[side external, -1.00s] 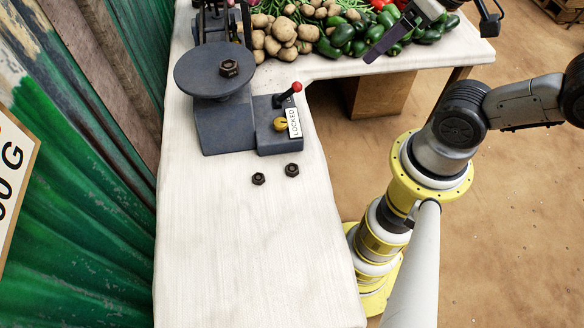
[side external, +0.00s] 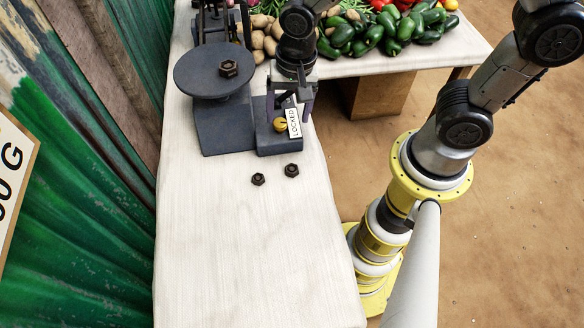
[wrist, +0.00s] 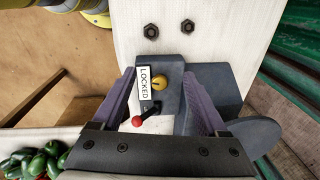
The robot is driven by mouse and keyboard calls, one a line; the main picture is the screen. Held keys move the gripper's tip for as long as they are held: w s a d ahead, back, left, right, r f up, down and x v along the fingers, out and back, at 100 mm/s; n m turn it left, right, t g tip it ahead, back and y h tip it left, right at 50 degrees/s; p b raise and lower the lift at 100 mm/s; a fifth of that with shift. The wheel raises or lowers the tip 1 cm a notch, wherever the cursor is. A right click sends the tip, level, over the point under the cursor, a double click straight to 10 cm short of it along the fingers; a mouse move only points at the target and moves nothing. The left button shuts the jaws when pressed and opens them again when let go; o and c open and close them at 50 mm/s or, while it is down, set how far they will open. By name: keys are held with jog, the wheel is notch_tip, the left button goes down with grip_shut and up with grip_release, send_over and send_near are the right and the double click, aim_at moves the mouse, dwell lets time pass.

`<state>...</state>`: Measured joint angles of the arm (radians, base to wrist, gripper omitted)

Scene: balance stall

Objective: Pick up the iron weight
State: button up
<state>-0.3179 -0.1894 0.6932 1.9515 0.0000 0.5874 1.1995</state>
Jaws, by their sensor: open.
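Two small dark hex-nut-shaped iron weights lie apart on the white tabletop, the left one (side external: 258,179) and the right one (side external: 292,170) in the side view. Both also show at the top of the wrist view, one at left (wrist: 151,30) and one at right (wrist: 187,26). A larger dark iron weight (side external: 228,68) sits on the round pan (side external: 200,84) of the balance. My gripper (side external: 289,112) is open and empty, pointing down over the lock box. Its purple fingers stand either side of the box in the wrist view (wrist: 161,80).
The lock box (side external: 268,142) carries a LOCKED tag (side external: 293,122), a yellow knob (side external: 280,125) and a red-tipped lever (wrist: 138,121). Potatoes (side external: 270,42) and green peppers (side external: 375,38) lie at the back. The tabletop's near part (side external: 250,255) is clear.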

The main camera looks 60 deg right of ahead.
aim_at(292, 169)
jog(key=shift+n+g, duration=0.3)
jog(key=shift+g, duration=0.3)
jog(key=f, duration=0.5)
jog(key=s+f, duration=0.1)
jog(key=f, duration=0.5)
jog(key=a+f, duration=0.1)
jog(key=f, duration=0.5)
jog(key=shift+s, duration=0.3)
jog(key=shift+a, duration=0.1)
grip_shut()
